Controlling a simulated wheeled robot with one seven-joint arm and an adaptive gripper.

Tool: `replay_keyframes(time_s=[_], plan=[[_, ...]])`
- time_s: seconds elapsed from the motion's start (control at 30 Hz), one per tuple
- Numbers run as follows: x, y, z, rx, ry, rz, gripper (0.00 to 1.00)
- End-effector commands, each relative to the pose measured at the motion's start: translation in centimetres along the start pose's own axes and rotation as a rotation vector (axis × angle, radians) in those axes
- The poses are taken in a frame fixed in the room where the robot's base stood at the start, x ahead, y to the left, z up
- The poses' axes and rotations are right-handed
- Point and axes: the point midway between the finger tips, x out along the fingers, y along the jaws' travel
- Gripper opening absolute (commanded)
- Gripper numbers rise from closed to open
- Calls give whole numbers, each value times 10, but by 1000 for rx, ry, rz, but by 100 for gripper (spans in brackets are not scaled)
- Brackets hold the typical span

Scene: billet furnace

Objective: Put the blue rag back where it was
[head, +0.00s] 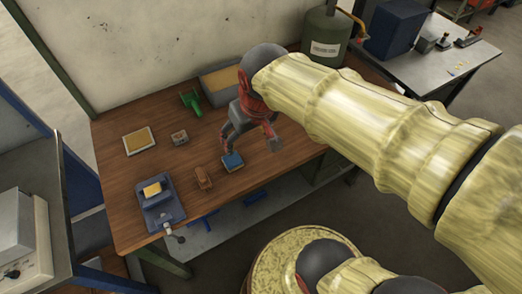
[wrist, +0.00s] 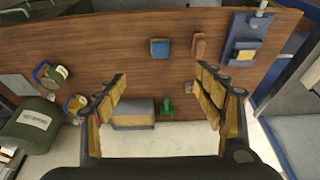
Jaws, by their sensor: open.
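A small, flat, square blue item that looks like the folded blue rag (head: 232,161) lies on the wooden workbench (head: 112,178), near its front edge. It also shows in the wrist view (wrist: 160,48), beyond my fingertips and roughly centred between them. My gripper (head: 250,138) is over the bench, just behind the rag in the head view. In the wrist view my gripper (wrist: 161,75) has its fingers spread wide with nothing between them. The rag appears apart from both fingers.
A brown block or brush (head: 203,177) lies left of the rag, and a blue vise (head: 163,207) is further left. A yellow-topped tray (head: 139,141), a small box (head: 179,137), a green object (head: 190,101) and a grey box (head: 219,82) stand further back. A green canister (head: 325,42) is behind.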

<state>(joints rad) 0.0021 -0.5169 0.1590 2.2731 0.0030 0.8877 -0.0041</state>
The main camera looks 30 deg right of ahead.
Motion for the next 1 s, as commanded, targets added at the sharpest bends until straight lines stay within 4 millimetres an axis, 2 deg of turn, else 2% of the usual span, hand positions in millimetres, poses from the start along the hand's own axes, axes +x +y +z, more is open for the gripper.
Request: replay_keyframes(time_s=[0.03,0.1,0.2,0.33,0.7,1.0], plan=[[-15,0,14,0,40,0,69],[-28,0,31,0,79,1,69],[-38,0,49,0,120,1,69],[-44,0,62,0,149,2,69],[-44,0,66,0,153,2,69],[-16,0,75,0,152,2,69]])
